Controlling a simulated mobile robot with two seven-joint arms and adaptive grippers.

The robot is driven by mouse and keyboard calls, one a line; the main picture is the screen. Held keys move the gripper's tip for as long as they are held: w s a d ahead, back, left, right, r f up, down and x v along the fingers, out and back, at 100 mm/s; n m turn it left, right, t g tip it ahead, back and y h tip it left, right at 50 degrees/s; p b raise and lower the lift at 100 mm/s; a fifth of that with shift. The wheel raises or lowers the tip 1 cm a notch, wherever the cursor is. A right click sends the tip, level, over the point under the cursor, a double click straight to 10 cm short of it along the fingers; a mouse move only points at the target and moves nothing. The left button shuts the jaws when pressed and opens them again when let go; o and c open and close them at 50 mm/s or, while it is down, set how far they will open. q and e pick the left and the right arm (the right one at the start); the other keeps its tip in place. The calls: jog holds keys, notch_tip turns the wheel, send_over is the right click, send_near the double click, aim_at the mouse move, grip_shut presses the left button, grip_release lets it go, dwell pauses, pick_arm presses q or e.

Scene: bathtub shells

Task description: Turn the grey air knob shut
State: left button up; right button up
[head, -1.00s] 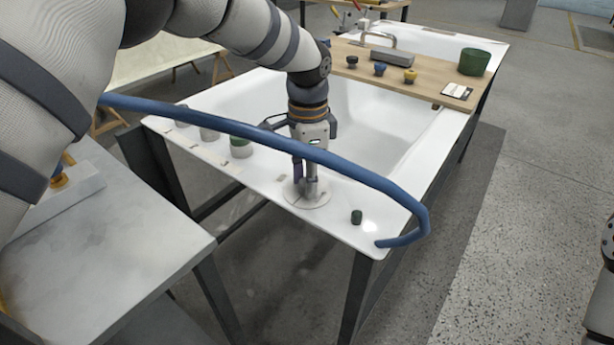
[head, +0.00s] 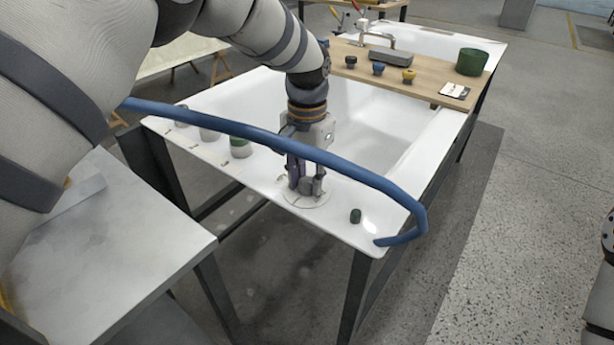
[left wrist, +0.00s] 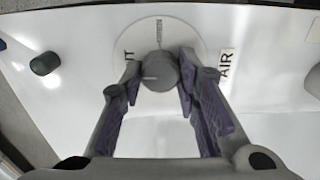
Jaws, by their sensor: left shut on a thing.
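The grey air knob (left wrist: 160,72) shows in the left wrist view as a round grey cap with a short pale line pointing left. It sits on a round white dial plate (left wrist: 185,35). My left gripper (left wrist: 160,82) is shut on the knob, with a purple-padded finger on each side. In the head view my left gripper (head: 305,186) points down over the dial plate (head: 308,200), and its fingers largely hide the knob.
A blue hose (head: 300,150) arcs in front of my gripper in the head view. A small dark green knob (head: 356,215) stands to the right on the white tub rim. A wooden board (head: 425,85) crosses the tub at the back.

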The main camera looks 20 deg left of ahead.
aim_at(307, 181)
dwell(0.5)
pick_arm(q)
jog(key=o, duration=1.2)
jog(key=shift+c, duration=0.2)
notch_tip(307, 181, up, 12)
jog(key=shift+f, duration=0.1)
